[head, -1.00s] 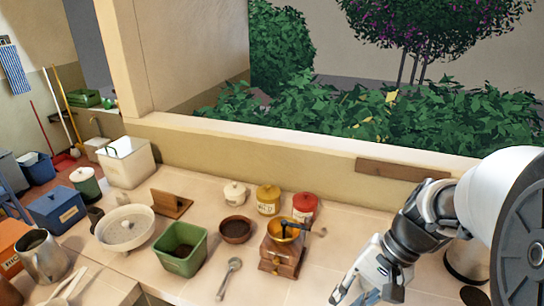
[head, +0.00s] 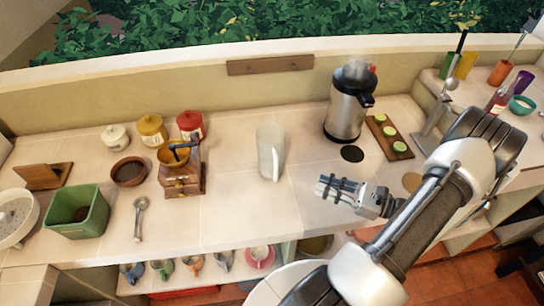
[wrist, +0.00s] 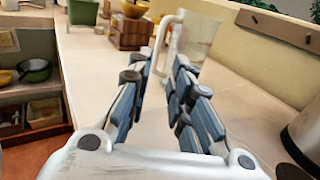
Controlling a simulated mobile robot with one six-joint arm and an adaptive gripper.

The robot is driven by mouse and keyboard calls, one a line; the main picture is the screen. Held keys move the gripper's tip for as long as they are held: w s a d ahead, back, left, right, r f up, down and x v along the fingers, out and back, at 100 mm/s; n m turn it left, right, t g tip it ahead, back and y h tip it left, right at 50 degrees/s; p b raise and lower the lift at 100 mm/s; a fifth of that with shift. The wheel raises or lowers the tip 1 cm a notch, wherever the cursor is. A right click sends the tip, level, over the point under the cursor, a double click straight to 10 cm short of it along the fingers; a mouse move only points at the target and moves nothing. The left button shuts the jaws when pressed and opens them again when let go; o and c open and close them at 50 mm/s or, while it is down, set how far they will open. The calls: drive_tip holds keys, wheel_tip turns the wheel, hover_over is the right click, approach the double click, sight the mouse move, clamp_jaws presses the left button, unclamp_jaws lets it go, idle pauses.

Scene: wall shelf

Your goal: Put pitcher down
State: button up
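A pale, translucent pitcher (head: 269,148) stands upright on the tiled counter, right of the wooden coffee grinder. In the wrist view the pitcher (wrist: 197,40) is beyond the fingertips, with its handle on the left side. My gripper (head: 322,188) is above the counter, to the right of the pitcher and nearer the front, apart from it. In the wrist view my gripper's fingers (wrist: 170,75) are spread with nothing between them.
The grinder (head: 181,180) and several small canisters stand left of the pitcher. A steel dispenser (head: 349,103) and a board with green slices (head: 389,137) are to the right. Cups (head: 192,265) sit on a shelf below. The counter around the pitcher is mostly clear.

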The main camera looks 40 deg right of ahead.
sight(276, 179)
drive_tip(key=b+x, duration=0.2)
drive_tip(key=x, duration=1.4)
drive_tip(key=shift+c, duration=0.4)
clamp_jaws()
drive_tip(key=shift+s, duration=0.1)
